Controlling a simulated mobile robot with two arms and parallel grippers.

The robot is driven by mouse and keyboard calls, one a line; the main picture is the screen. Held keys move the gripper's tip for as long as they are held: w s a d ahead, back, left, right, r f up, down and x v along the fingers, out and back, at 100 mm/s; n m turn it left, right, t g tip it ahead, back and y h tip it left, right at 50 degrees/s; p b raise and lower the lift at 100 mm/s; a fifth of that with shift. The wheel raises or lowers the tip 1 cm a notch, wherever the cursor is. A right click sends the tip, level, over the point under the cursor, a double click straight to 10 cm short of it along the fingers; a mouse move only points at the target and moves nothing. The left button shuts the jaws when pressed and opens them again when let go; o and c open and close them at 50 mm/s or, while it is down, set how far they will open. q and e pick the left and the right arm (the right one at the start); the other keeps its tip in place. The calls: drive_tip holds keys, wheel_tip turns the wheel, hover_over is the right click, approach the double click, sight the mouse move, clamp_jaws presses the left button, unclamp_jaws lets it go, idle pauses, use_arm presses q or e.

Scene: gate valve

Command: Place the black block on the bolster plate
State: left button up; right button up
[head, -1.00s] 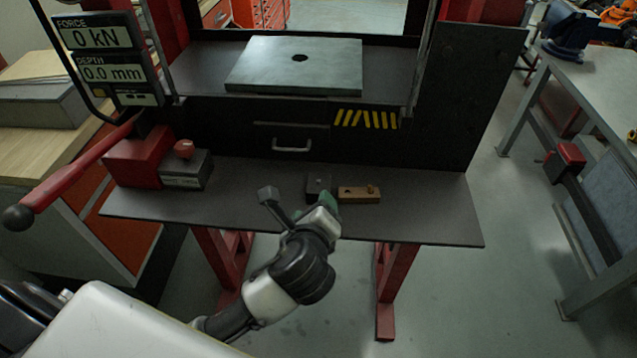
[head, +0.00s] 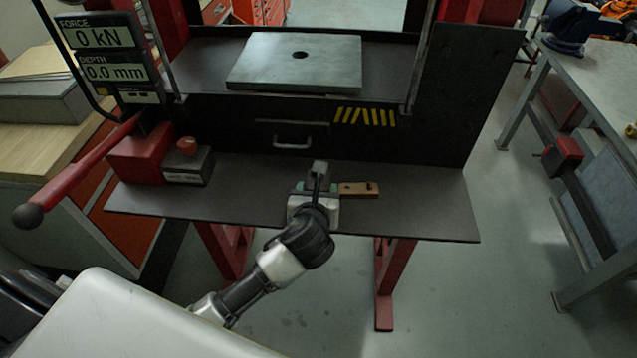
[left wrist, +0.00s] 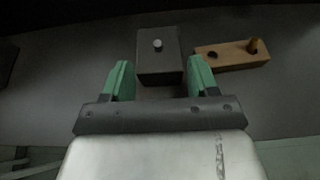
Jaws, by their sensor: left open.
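The black block (left wrist: 160,62) sits on the dark shelf, seen in the left wrist view just ahead of and between my open fingers, with a small light knob on its top. My left gripper (left wrist: 155,82) has green fingertips, one on each side of the block's near end; I cannot tell whether they touch it. In the head view my left gripper (head: 318,186) is at the shelf and mostly covers the block. The bolster plate (head: 294,68) is a flat grey plate with a hole, bare, on the press bed above and behind the shelf. My right gripper is not in view.
A wooden block (head: 359,190) with a hole and a peg lies close to the right of the black block. A red-topped box (head: 188,165) and a red lever (head: 80,172) are at the left. A drawer handle (head: 292,143) faces the shelf. The shelf's right part is clear.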

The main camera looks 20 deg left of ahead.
use_arm(q)
drive_tip(key=x, duration=0.4)
drive_tip(key=shift+w+a+p, duration=0.1)
drive_tip(key=shift+w+p, duration=0.15)
drive_tip(key=shift+p, duration=0.1)
drive_tip(key=shift+s, duration=0.1)
drive_tip(key=c, duration=0.9)
drive_tip(key=shift+r, duration=0.15)
clamp_jaws()
drive_tip(key=shift+r, duration=0.1)
